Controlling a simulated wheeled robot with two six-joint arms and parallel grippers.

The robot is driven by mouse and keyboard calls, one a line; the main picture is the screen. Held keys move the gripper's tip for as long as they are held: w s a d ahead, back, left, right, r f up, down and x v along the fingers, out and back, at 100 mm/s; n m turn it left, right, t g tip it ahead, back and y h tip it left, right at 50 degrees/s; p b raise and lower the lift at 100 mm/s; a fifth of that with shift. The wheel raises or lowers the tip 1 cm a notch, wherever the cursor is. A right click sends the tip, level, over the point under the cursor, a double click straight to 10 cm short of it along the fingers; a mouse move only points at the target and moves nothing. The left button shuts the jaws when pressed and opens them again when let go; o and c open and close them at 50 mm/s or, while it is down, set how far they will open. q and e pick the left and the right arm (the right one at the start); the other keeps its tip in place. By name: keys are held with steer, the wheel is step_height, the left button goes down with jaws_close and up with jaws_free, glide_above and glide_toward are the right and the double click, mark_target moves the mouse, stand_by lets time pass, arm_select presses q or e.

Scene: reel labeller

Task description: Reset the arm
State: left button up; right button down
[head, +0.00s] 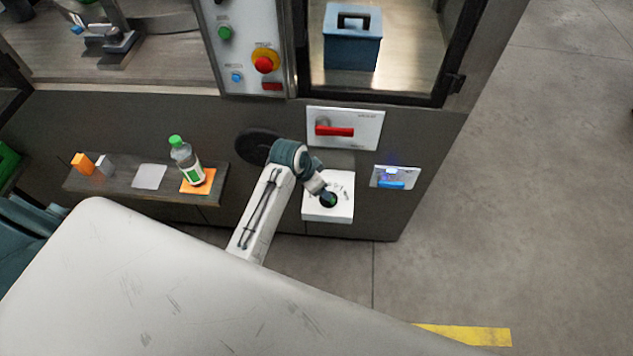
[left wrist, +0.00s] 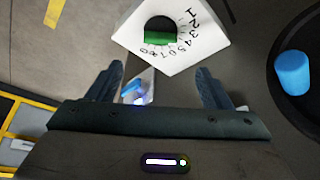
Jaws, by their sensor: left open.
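My left gripper shows in the left wrist view (left wrist: 160,70), with its two dark fingers spread and nothing held between them. In the head view my left arm reaches up to a white dial box (head: 341,181) on the machine front, and its end covers part of the box. In the left wrist view the white dial box (left wrist: 196,30) has printed numbers and a round black dial with a green grip (left wrist: 160,38). The dial lies beyond the fingertips, and I see no contact. My right gripper is not in view.
A red-handled switch (head: 334,130) is above the dial box, and a blue-lever switch (head: 392,183) is to its right. A shelf (head: 120,188) holds a green-capped bottle (head: 187,162) and an orange block (head: 82,163). Floor (head: 540,180) on the right is clear.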

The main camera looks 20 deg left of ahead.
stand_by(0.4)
arm_select(q)
steer(key=s+a+r+n+y, duration=0.1)
steer(key=s+a+r+n, duration=0.15)
steer(key=s, duration=0.65)
steer(key=s+a+r+n+y, duration=0.1)
steer(key=s+a+r+n, duration=0.2)
steer(key=s, duration=0.6)
steer(key=s+a+r+n+y, duration=0.1)
steer(key=s+a+r+y, duration=0.2)
steer(key=s, duration=0.6)
step_height(320, 180, down, 32)
steer(key=a+g+h+b, duration=0.2)
steer(key=s+a+f+b, duration=0.1)
steer(key=s+f, duration=1.7)
steer(key=f, duration=0.2)
steer(key=shift+a+g, duration=0.25)
steer(key=shift+g, duration=0.05)
steer(key=shift+s, duration=0.1)
